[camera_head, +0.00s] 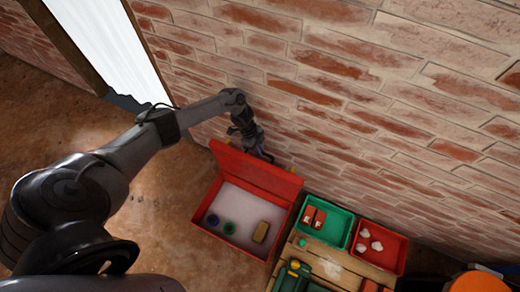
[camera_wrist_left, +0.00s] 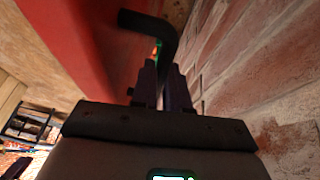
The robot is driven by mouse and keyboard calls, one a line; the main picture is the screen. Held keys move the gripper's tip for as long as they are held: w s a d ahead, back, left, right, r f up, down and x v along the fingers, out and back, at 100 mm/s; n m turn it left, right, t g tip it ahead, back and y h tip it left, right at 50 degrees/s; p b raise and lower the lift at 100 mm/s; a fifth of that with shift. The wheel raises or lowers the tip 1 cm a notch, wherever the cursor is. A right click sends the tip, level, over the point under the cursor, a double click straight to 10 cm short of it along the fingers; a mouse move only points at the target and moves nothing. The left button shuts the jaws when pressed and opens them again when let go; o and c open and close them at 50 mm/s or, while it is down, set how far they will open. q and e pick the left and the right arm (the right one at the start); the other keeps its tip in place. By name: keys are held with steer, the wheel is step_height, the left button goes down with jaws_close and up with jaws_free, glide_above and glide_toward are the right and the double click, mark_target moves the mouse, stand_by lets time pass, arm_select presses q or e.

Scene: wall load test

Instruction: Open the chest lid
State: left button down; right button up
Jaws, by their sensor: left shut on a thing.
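The red chest (camera_head: 280,247) stands on the floor by the brick wall, its pale inside showing. Its red lid (camera_head: 255,174) is raised on the wall side; the lid looks tilted up. My left gripper (camera_head: 264,153) is behind the lid's upper edge, between lid and wall. In the left wrist view its fingers (camera_wrist_left: 166,88) are shut on a dark bent handle (camera_wrist_left: 152,24) beside the red lid (camera_wrist_left: 75,50). The exact grip is partly hidden by the fingers. My right gripper is not in view.
In the chest lie a tan block (camera_head: 261,232), a green ring (camera_head: 229,228) and a blue ring (camera_head: 213,220). A green bin (camera_head: 342,226) and a red bin (camera_head: 396,246) stand on a wooden surface (camera_head: 345,265) to the right. The brick wall (camera_head: 330,90) is close behind.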

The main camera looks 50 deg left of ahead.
arm_select(q)
steer(key=shift+s+f, duration=0.2)
steer(key=shift+s, duration=0.05)
steer(key=c, duration=1.4)
jaws_free()
steer(key=shift+o, duration=1.4)
steer(key=shift+s+d, duration=0.1)
steer(key=shift+s, duration=0.1)
steer(key=shift+w+r, duration=0.25)
steer(key=shift+r, duration=0.05)
steer(key=shift+a+r+p, duration=0.2)
steer(key=shift+r+p, duration=0.15)
steer(key=p+v, duration=0.4)
steer(key=v, duration=0.5)
steer(key=shift+s+a+r, duration=0.15)
steer(key=shift+s+r, duration=0.05)
